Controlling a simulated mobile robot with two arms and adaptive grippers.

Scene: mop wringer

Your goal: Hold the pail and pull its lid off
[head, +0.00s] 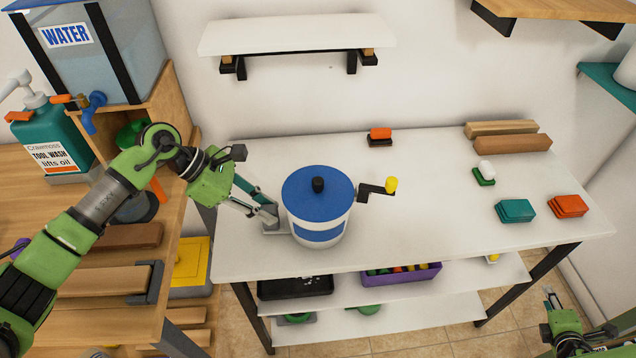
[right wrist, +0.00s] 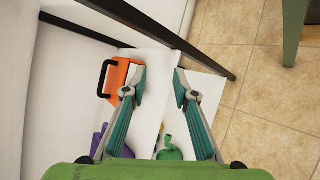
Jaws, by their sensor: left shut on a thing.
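The white pail (head: 318,232) with a blue band stands upright on the white table. Its blue lid (head: 300,190) sits on top, with a black knob (head: 318,184) in the middle. A crank with a yellow grip (head: 391,185) sticks out to the pail's right. My left gripper (head: 268,216) is low at the pail's left side, shut on a part of the pail there; the fingers hide the exact contact. My right gripper (head: 551,298) is at the lower right, beyond the table's front edge. Its fingers are apart and empty in the right wrist view (right wrist: 160,76).
Orange (head: 567,206) and teal blocks (head: 515,211) lie on the table's right, with wooden bars (head: 512,144) behind. A wall shelf (head: 297,34) hangs above. A lower shelf holds a purple bin (head: 402,274). The table between crank and blocks is clear.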

